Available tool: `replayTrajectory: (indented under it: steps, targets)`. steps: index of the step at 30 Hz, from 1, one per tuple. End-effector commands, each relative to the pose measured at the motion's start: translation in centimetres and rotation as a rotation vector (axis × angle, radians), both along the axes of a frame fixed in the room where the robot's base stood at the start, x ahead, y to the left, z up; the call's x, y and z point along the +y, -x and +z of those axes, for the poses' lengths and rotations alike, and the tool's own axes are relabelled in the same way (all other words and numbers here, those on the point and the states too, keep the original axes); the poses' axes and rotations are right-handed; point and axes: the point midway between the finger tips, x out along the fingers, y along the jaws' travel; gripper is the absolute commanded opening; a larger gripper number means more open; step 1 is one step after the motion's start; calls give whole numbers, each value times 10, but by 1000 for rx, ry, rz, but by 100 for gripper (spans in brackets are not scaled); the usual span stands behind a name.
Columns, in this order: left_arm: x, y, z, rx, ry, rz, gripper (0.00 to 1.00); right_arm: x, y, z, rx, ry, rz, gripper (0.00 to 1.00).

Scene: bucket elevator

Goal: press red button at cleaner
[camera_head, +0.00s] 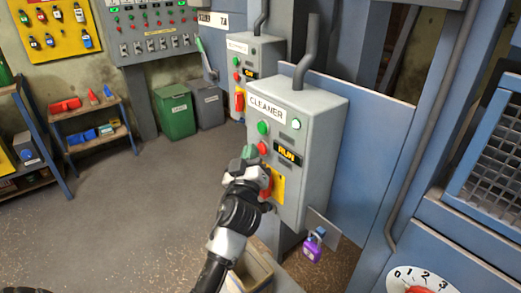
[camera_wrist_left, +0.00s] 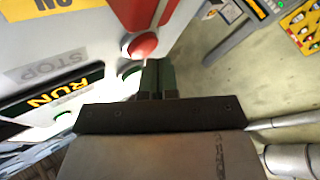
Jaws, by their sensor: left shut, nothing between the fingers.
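The grey cleaner box (camera_head: 318,118) stands right of centre, labelled CLEANER. Its front has a green button (camera_head: 263,127), a red button (camera_head: 262,148) below it, a pale green lamp (camera_head: 296,124) and a lit RUN display (camera_head: 287,154). My left gripper (camera_head: 249,153) is shut and empty, its tips just left of the red button. In the left wrist view, the red button (camera_wrist_left: 142,46) shows close beside the shut green fingertips (camera_wrist_left: 160,68). I cannot tell whether they touch. The green button (camera_wrist_left: 131,72) is partly hidden by the gripper. My right gripper is not in view.
A red handle (camera_head: 266,181) on a yellow plate is beside my wrist. A second control box (camera_head: 261,55) stands behind. Floor on the left is clear, with green (camera_head: 175,112) and grey (camera_head: 208,103) bins behind.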

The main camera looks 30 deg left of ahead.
Motion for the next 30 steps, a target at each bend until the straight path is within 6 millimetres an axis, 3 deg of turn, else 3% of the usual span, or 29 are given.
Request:
replayTrajectory:
  steps: [30]
  targets:
    - [-4,-9,0,-1,0,-1,0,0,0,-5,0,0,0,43]
